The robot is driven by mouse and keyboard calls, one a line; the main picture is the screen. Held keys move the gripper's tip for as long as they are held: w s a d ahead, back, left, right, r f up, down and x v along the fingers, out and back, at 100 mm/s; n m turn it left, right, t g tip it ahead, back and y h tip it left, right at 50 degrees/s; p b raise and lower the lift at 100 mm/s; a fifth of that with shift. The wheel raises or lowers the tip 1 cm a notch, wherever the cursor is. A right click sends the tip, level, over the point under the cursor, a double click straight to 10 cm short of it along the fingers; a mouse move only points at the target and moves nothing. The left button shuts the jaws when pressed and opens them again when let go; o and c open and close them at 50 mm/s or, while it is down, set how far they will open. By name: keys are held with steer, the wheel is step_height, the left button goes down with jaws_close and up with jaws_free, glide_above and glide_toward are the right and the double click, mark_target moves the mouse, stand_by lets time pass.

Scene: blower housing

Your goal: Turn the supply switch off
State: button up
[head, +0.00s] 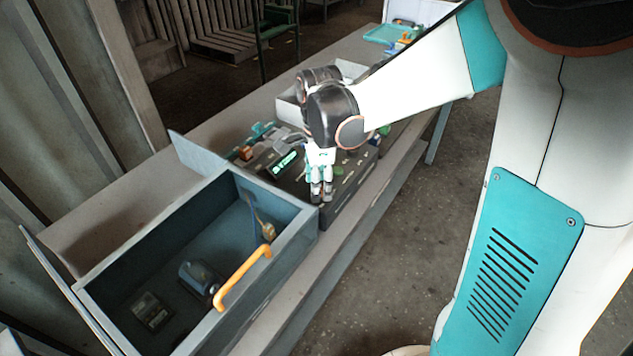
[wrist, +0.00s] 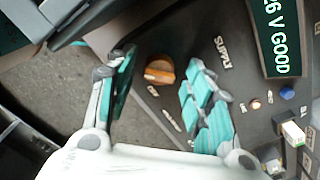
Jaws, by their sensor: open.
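The supply switch (wrist: 160,72) is an orange rotary knob on a dark panel, next to the printed word SUPPLY in the wrist view. My gripper (wrist: 163,88) is open, with one teal-padded finger on each side of the knob in this view. I cannot tell whether either finger touches it. In the head view my gripper (head: 321,192) points down over the near end of the dark control box (head: 345,205), and it hides the switch. A green-lit display (head: 284,163) on the box reads 26 V GOOD in the wrist view (wrist: 279,35).
A blue-grey open bin (head: 85,292) with an orange handle (head: 243,277) stands directly left of the box and holds a few parts. Small buttons and connectors, including a blue button (wrist: 287,93), sit right of the switch. Open floor (head: 395,240) lies in front of the bench.

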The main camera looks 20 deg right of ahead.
steer(key=shift+f, duration=0.15)
steer(key=shift+c, duration=0.2)
steer(key=c, duration=1)
steer(key=shift+n, duration=0.4)
steer(key=shift+c, duration=0.2)
steer(key=n, duration=0.4)
steer(key=shift+p, duration=0.4)
steer(key=n, duration=0.4)
steer(key=n+p, duration=0.1)
steer(key=n, duration=0.4)
steer(key=shift+n, duration=2)
